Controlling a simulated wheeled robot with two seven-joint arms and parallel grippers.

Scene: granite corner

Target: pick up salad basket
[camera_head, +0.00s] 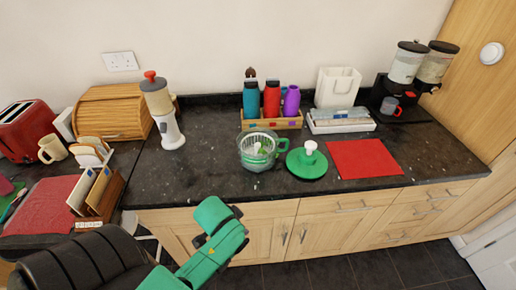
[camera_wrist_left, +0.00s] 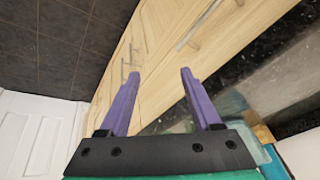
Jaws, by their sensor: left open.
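The salad basket (camera_head: 254,140) sits inside a clear salad spinner bowl (camera_head: 257,164) with a green handle, near the front edge of the dark counter. Something green and a white post show inside it. The green lid (camera_head: 306,169) with a white knob lies on the counter just right of the bowl. My left gripper (camera_wrist_left: 160,73) shows in the left wrist view with two purple fingers spread apart and nothing between them. In the head view my green left arm is in front of the counter, below the bowl; its fingers are not clear there. My right gripper is not visible.
A red mat (camera_head: 365,158) lies right of the lid. A wooden crate with bottles (camera_head: 271,99) stands behind the bowl. A white and grey dispenser (camera_head: 162,113) stands to the left. The counter between dispenser and bowl is clear. Wooden cupboards (camera_head: 350,220) are below.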

